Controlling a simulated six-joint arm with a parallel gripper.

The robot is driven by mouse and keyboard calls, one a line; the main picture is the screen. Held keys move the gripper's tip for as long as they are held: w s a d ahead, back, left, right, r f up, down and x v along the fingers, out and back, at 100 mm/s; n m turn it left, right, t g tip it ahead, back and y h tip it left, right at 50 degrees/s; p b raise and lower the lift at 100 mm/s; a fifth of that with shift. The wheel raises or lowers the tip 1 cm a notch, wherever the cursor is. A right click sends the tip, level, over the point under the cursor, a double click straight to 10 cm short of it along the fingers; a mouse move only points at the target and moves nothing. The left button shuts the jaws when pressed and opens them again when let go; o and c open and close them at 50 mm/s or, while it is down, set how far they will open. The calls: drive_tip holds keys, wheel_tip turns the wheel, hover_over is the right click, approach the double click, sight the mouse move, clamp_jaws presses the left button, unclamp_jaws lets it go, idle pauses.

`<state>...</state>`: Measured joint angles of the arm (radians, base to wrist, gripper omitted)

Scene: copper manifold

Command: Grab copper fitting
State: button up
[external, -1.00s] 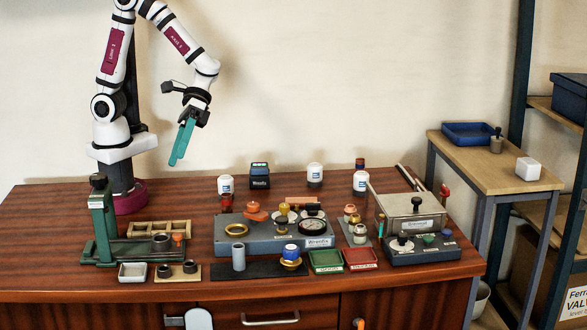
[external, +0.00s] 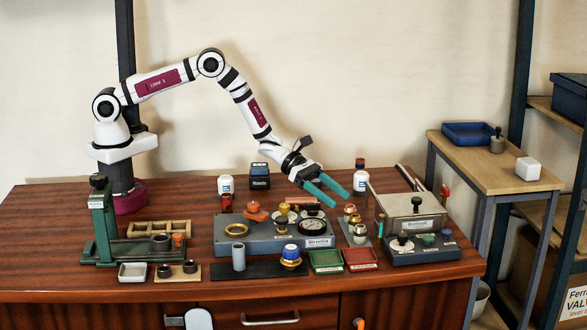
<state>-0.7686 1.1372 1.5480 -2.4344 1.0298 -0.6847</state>
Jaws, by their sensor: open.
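My gripper (external: 343,200) has two long teal fingers, parted with a gap between them and empty. It points down to the right above the back right of the grey manifold block (external: 230,240). Small copper-coloured fittings (external: 355,219) stand on a narrow grey plate right of the block, just below and right of the fingertips. The fingers look apart from them, but the exact height is hard to judge. Which piece is the copper fitting is too small to tell for sure.
Green (external: 325,262) and red (external: 361,258) trays lie in front. A metal box (external: 412,207) stands right. A white-capped bottle (external: 361,180) stands behind the fittings.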

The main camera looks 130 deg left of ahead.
sight(350, 206)
drive_tip(key=x, duration=0.3)
drive_tip(key=shift+w, duration=0.1)
drive_tip(key=shift+r, duration=0.1)
clamp_jaws()
